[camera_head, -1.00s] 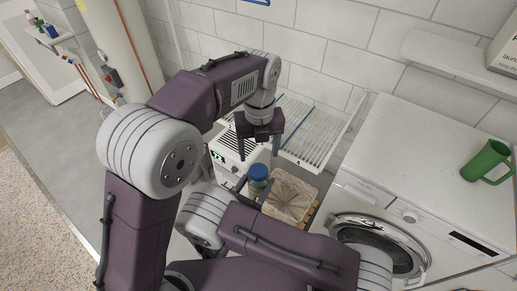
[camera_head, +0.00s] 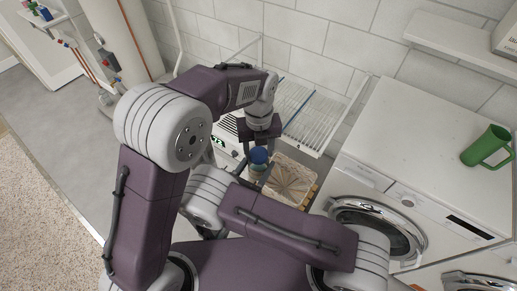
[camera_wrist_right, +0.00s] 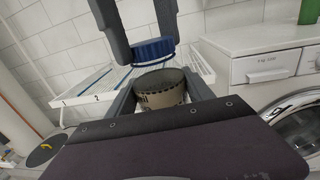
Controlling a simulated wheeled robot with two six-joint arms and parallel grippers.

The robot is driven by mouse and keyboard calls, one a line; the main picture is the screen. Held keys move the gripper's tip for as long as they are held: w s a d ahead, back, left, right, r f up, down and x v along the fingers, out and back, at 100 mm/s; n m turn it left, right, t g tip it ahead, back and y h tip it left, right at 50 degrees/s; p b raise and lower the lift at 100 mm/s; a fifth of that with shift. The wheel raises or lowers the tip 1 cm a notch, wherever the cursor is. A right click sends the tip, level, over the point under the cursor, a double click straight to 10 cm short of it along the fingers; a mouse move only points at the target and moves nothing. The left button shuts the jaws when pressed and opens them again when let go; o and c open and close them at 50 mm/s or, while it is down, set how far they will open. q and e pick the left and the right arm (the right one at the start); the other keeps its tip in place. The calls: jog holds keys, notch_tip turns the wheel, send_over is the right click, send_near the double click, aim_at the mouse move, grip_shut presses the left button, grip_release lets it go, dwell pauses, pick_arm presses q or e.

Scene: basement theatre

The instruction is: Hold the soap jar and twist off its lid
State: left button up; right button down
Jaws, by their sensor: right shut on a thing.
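The soap jar (camera_wrist_right: 160,92) stands upright between the fingers of my right gripper (camera_wrist_right: 162,98), which is shut on it. In the right wrist view, the left gripper's fingers (camera_wrist_right: 140,48) come down from above and partly overlap the lid. Finger contact with the lid is hard to tell.
A tan tray (camera_head: 305,180) lies just right of the jar. A white wire rack (camera_head: 310,125) is behind it. A white washing machine (camera_head: 415,140) stands at the right with a green mug (camera_head: 480,148) on top. Floor is clear at the left.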

pick_arm(q)
jog(key=shift+c, duration=1)
jog(key=n, duration=2.7)
jog(key=shift+r+n, duration=0.1)
jog(key=shift+n, duration=0.2)
jog(key=n, duration=2.6)
jog(key=shift+n, duration=0.3)
